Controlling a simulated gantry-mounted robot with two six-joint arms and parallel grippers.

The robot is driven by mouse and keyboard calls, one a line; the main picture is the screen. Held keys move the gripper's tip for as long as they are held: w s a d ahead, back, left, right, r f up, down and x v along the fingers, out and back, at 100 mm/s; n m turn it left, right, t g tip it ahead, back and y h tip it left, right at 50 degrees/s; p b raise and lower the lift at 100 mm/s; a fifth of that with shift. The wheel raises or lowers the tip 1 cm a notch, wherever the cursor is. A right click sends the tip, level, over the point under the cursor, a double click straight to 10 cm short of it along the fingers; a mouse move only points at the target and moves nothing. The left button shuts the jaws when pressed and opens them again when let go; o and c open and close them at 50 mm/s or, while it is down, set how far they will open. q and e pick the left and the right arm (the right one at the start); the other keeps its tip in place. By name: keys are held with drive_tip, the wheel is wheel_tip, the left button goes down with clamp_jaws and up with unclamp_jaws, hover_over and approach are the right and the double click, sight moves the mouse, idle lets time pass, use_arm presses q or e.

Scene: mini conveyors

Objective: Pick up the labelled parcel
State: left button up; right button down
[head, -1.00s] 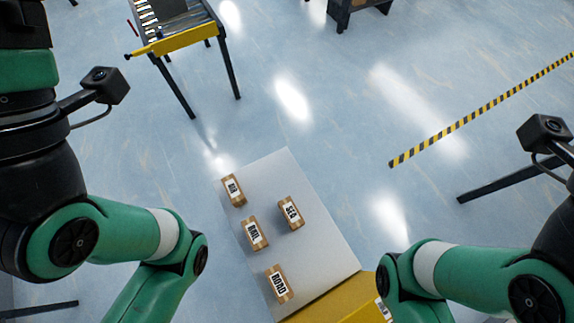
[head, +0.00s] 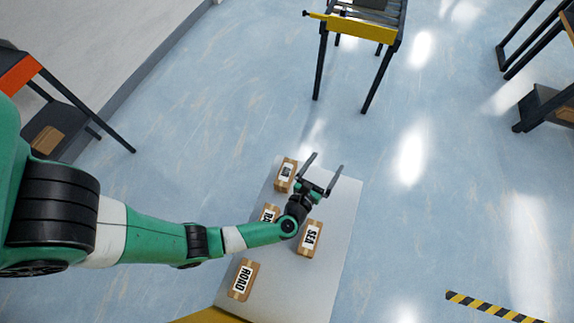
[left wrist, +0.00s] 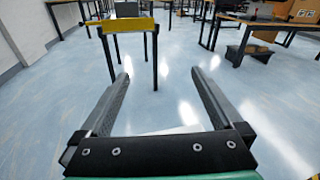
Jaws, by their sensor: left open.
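Several small brown labelled parcels stand apart on a pale grey board. The SEA parcel (head: 311,238) is at the right, the ROAD parcel (head: 243,280) at the near left, and the AIR parcel (head: 286,174) at the far end. A parcel whose label is partly hidden (head: 268,214) sits beside my left wrist. My left gripper (head: 328,163) is open and empty, over the far part of the board, its fingers pointing away. In the left wrist view the open fingers (left wrist: 160,82) have only floor and furniture beyond them. My right gripper is not in view.
The pale board (head: 335,265) has bare room along its right side. A roller conveyor with a yellow end (head: 352,30) stands beyond it. A dark shelf (head: 60,125) holding a box is at the left. Black-yellow floor tape (head: 490,306) lies at lower right.

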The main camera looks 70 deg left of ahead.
sight(286, 172)
use_arm(q)
drive_tip(key=s+a+f+n+g+b, duration=0.1)
drive_tip(key=s+a+f+g, duration=0.15)
drive_tip(key=s+f, duration=0.6)
drive_tip(key=s+a+f+g+b, duration=0.1)
drive_tip(key=s+f+g, duration=0.2)
drive_tip(key=s+f, duration=0.5)
drive_tip(key=shift+t, duration=0.25)
drive_tip(key=b+x, duration=0.1)
drive_tip(key=x, duration=0.1)
drive_tip(key=b+x, duration=0.1)
drive_tip(key=x, duration=0.1)
drive_tip(key=d+b+x, duration=0.1)
drive_tip(key=x, duration=0.2)
drive_tip(key=shift+w+a+f, duration=0.15)
drive_tip(key=shift+w+f, duration=0.05)
drive_tip(key=shift+w, duration=0.3)
drive_tip(key=shift+w+a, duration=0.2)
drive_tip(key=shift+w+a+f, duration=0.1)
drive_tip(key=shift+a+f, duration=0.1)
drive_tip(key=b+x, duration=0.3)
drive_tip(key=x, duration=0.1)
drive_tip(key=shift+a, duration=0.4)
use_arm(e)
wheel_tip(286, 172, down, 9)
